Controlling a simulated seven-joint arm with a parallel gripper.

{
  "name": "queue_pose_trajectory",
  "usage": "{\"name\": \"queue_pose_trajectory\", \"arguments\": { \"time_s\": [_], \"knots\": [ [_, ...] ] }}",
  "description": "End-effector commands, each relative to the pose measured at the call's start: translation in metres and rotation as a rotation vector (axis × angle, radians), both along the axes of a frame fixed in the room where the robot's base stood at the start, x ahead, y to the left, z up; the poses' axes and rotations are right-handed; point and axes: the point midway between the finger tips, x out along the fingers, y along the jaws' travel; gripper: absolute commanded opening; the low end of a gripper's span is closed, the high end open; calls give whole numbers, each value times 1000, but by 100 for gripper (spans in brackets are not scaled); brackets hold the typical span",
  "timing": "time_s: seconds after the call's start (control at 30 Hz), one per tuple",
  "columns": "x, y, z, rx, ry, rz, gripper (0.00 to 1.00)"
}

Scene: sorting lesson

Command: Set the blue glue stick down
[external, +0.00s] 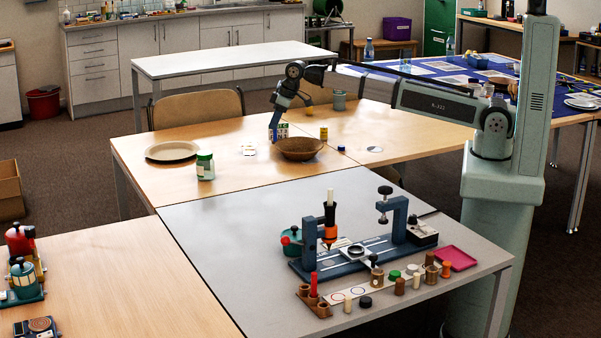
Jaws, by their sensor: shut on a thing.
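My gripper (277,115) hangs over the far wooden table, just left of the brown bowl. It is shut on the blue glue stick (273,132), a small narrow blue shape at its tip. The fingers are too small to make out clearly. The stick looks close to the tabletop, but I cannot tell whether it touches.
A small patterned box (283,130) stands right beside my gripper. The brown bowl (298,148), a yellow container (323,133), a green-and-white jar (205,165) and a round plate (172,151) are on the same table. Bare wood (225,136) lies left of my gripper.

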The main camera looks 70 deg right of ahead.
Motion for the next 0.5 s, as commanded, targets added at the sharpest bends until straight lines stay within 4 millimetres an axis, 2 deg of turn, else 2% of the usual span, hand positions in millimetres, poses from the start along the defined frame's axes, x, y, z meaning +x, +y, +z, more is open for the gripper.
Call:
{"name": "queue_pose_trajectory", "arguments": {
  "time_s": [0.03,0.2,0.5],
  "knots": [
    [-15,3,-2,0,0,20,0],
    [-41,9,-5,1,-1,119,0],
    [-43,13,-7,1,0,256,0]
  ]
}}
